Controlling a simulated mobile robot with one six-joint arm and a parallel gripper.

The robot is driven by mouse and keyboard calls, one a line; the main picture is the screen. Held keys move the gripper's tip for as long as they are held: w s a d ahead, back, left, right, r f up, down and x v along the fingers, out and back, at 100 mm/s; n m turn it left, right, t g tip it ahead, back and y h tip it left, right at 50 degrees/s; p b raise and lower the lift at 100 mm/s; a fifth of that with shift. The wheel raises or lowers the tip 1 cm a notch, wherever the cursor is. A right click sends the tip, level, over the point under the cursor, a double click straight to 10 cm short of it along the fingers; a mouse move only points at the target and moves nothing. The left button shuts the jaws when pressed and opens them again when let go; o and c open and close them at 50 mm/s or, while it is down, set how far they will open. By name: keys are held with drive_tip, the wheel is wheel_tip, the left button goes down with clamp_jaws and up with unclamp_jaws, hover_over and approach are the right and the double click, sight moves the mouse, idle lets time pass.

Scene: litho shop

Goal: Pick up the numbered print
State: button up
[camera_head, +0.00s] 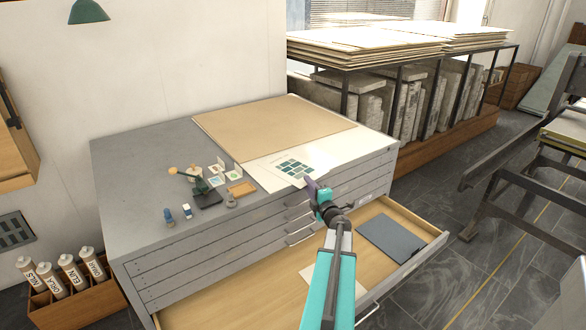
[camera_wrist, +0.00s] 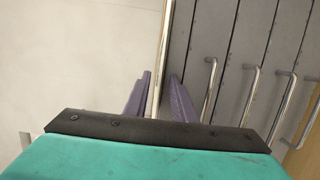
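A white sheet with a grid of dark teal pictures (camera_head: 297,168) lies on top of the grey cabinet, at its front edge. No number on it is legible. My gripper (camera_head: 313,187) is at this sheet's front corner, above the open drawer. In the wrist view, the two purple fingers of my gripper (camera_wrist: 160,78) stand apart, one on each side of a thin pale edge (camera_wrist: 162,60). They look open, with no clear grip on it. Another pale sheet (camera_head: 320,281) lies in the open drawer, partly hidden by my arm.
The cabinet's bottom drawer (camera_head: 226,303) is pulled out and holds a dark grey folder (camera_head: 391,238). A tan board (camera_head: 272,126) covers the cabinet's back. Drawer handles (camera_head: 300,236) project at the front.

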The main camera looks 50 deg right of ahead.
idle(0.5)
clamp_jaws()
drive_tip(key=shift+r, duration=0.15)
drive_tip(key=s+a+r+p, duration=0.2)
drive_tip(key=s+a+p, duration=0.2)
drive_tip(key=a+p, duration=0.2)
drive_tip(key=s+a+r+p, duration=0.2)
drive_tip(key=s+a+p, duration=0.2)
drive_tip(key=a+p, duration=0.3)
drive_tip(key=shift+a+r+p, duration=0.2)
drive_tip(key=shift+r+p, duration=0.2)
drive_tip(key=shift+p, duration=0.45)
idle(0.8)
drive_tip(key=shift+s+a+f, duration=0.1)
drive_tip(key=shift+s, duration=0.05)
idle(1.0)
